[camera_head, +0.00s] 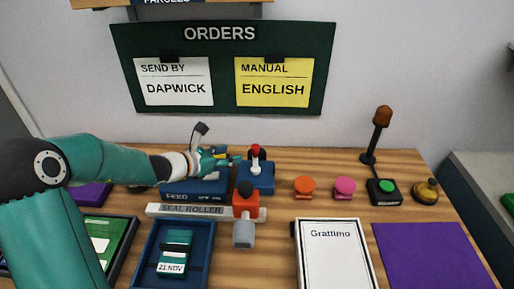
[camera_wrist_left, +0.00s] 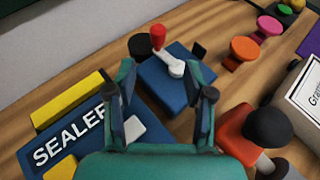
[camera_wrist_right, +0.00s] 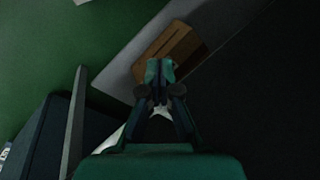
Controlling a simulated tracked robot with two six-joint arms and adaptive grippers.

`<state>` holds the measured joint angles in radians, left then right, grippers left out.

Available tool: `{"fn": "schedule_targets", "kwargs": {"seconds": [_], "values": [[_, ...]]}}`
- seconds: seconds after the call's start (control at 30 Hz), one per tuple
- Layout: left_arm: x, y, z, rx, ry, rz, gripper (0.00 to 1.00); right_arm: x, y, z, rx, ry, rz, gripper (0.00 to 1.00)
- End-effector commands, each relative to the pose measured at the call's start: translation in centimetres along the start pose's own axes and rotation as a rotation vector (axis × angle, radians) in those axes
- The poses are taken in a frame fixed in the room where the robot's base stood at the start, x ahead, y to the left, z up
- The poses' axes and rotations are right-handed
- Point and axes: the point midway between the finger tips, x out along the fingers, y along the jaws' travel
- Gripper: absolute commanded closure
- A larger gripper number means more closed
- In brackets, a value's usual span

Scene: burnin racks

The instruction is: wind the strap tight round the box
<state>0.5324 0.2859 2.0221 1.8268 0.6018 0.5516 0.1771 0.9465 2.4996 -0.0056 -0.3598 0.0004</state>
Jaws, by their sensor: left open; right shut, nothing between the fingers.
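A teal box (camera_head: 175,243) with a "21 NOV" label lies in a blue tray (camera_head: 206,240); I cannot clearly make out a strap round it. A blue block (camera_head: 258,182) carries a pale crank arm with a red knob (camera_head: 255,149). In the left wrist view the red knob (camera_wrist_left: 158,33) stands just beyond and between my fingertips, apart from them. My left gripper (camera_head: 228,160) is open and empty above the blue sealer (camera_head: 205,189), close to the crank. My right gripper (camera_wrist_right: 160,72) is shut and empty, outside the head view.
An orange-red device with a black knob (camera_head: 246,205) stands in front of the crank block. The seal roller strip (camera_head: 185,211) lies before the sealer. Orange (camera_head: 304,187) and pink (camera_head: 344,187) buttons, a framed "Grattimo" panel (camera_head: 332,260) and a purple mat (camera_head: 432,255) are to the right.

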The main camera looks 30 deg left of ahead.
Motion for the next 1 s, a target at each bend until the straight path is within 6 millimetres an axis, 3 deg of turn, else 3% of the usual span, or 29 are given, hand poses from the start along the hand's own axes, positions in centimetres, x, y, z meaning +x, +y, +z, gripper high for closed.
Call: {"fn": "schedule_targets", "kwargs": {"seconds": [0.5,0.7,1.0], "values": [[10.3,0.5,-0.2,-0.005,0.002,0.009,0.47,-1.2,-0.5,0.0,-0.001,0.001,0.0,1.0],[12.3,0.6,-0.2,-0.006,0.0,0.01,0.47,-1.6,-0.6,0.0,-0.001,0.001,0.0,1.0],[12.8,0.6,-0.2,-0.006,0.0,0.011,0.47,-1.6,-0.6,0.0,-0.001,0.001,0.0,1.0]]}}
